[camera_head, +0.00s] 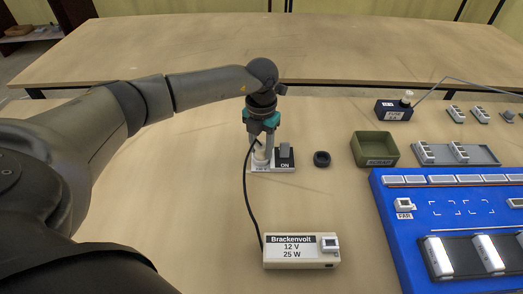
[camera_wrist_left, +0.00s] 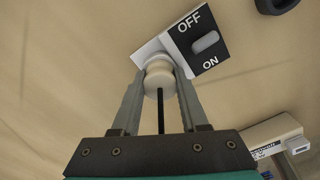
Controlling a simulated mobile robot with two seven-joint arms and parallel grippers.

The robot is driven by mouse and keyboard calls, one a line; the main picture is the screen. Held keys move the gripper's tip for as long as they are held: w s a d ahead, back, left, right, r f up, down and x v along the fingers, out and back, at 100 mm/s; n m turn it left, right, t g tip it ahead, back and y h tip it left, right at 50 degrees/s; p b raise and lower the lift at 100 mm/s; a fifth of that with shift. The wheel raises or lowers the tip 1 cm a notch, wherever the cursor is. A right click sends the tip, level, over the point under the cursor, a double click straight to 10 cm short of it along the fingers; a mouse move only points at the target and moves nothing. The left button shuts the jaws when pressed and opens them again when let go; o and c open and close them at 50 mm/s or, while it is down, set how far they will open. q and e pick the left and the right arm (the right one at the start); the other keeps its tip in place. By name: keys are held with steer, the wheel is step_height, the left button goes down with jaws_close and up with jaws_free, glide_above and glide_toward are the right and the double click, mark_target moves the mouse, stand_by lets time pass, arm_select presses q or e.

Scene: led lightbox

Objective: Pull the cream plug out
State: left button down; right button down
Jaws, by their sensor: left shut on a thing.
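The cream plug (camera_wrist_left: 158,76) sits between the fingertips of my left gripper (camera_wrist_left: 160,82), which is shut on it. In the head view my left gripper (camera_head: 262,135) points straight down over the switched socket block, and the plug (camera_head: 262,155) shows partly below the fingers. The socket block (camera_wrist_left: 205,42) is white and black, with OFF and ON labels and a grey rocker. The plug is at its white part; I cannot tell whether it is fully seated. A black cable runs from the plug to the white Brackenvolt power supply box (camera_head: 300,256). My right gripper is not in view.
A black round cap (camera_head: 321,158) lies right of the socket block. A green bin (camera_head: 374,138), a grey tray (camera_head: 480,160) and a blue lightbox panel (camera_head: 400,225) stand further right. A dark blue box (camera_head: 393,111) is behind them. The table left of the power supply is clear.

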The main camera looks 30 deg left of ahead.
mark_target(261, 145)
arm_select(q)
steer(key=shift+r, duration=0.2)
stand_by(0.3)
steer(key=shift+r+p, duration=1.25)
steer(key=shift+r+p, duration=2.15)
steer(key=shift+r, duration=0.4)
steer(key=shift+f, duration=0.1)
